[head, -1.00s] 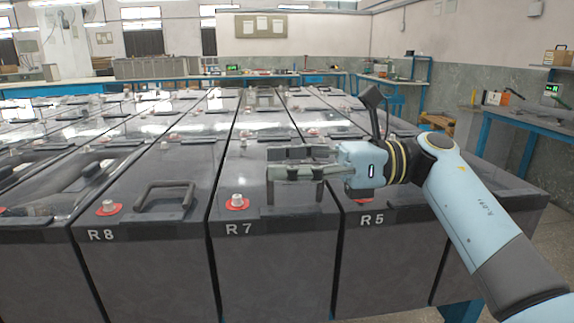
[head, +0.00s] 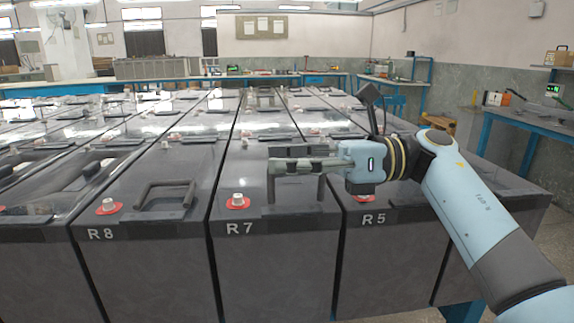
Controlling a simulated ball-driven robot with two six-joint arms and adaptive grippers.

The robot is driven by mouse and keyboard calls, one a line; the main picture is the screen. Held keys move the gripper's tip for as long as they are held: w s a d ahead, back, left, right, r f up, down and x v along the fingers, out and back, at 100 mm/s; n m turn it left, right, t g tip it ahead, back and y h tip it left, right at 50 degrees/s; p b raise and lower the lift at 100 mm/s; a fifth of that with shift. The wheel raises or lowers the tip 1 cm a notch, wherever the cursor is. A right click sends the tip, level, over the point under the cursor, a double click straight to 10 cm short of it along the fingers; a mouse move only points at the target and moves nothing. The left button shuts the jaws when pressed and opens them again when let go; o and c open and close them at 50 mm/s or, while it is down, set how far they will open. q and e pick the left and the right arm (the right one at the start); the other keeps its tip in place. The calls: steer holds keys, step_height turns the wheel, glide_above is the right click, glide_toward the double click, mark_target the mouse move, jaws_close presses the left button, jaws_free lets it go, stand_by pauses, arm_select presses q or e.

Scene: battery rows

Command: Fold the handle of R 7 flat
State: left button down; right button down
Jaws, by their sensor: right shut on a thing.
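Battery R 7 (head: 275,250) is a dark grey block in the front row, with its white label on the front face. Its dark handle (head: 321,189) is a loop whose legs show below my right gripper, at the front of the lid; it appears raised off the lid. My right gripper (head: 296,166) reaches in from the right and is shut on the upper part of this handle, hiding its top bar. My left gripper is not in view.
A terminal with a red ring (head: 238,201) stands left of the R 7 handle. Battery R 8 (head: 145,262) with its own handle (head: 165,195) is on the left; battery R 5 (head: 385,255) is on the right under my arm. Further batteries stand close behind.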

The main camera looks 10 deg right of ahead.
steer(key=w+m, duration=0.1)
steer(key=m, duration=0.2)
steer(key=shift+w+f+b, duration=0.1)
steer(key=shift+w+b, duration=0.25)
steer(key=shift+b, duration=0.05)
steer(key=shift+w+f+m, duration=0.1)
steer(key=shift+w+m, duration=0.25)
steer(key=shift+m, duration=0.35)
steer(key=shift+w+f+m, duration=0.1)
steer(key=shift+w+m, duration=0.2)
steer(key=shift+m, duration=0.4)
steer(key=c, duration=1.4)
jaws_free()
steer(key=shift+r, duration=0.1)
steer(key=d, duration=1.2)
